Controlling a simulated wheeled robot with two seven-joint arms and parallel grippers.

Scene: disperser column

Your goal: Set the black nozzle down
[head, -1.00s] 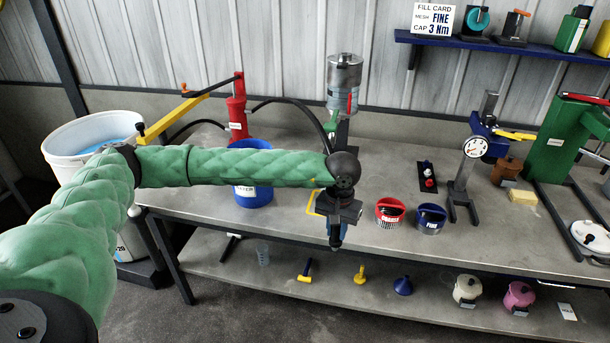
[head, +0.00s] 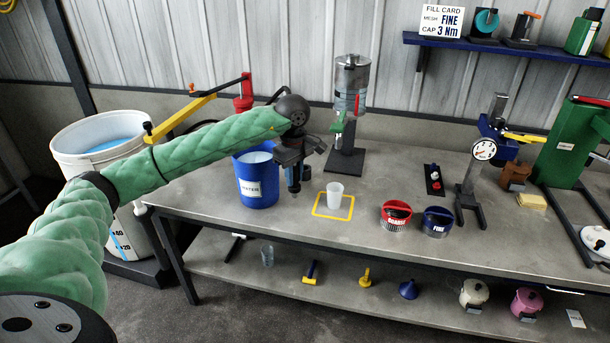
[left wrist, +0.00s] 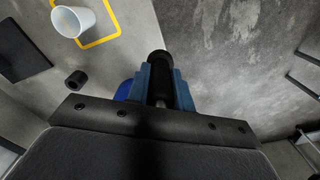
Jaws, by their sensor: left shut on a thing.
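My left gripper (head: 293,177) is over the bench, to the right of the blue water bucket (head: 255,180) and to the left of the yellow square. Its blue fingers are shut on the black nozzle (left wrist: 160,62), a dark piece with a grey metal part between the fingers in the left wrist view. In the head view the fingers hide most of it; only a small tip shows below them. I cannot tell whether it touches the bench. My right gripper is not in view.
A translucent cup (head: 339,195) stands in the yellow square outline (head: 318,213). The clear column (head: 350,90) stands behind on its dark base. A short black cylinder (left wrist: 76,79) stands near the gripper. Red (head: 395,216) and blue (head: 437,221) mesh holders sit to the right.

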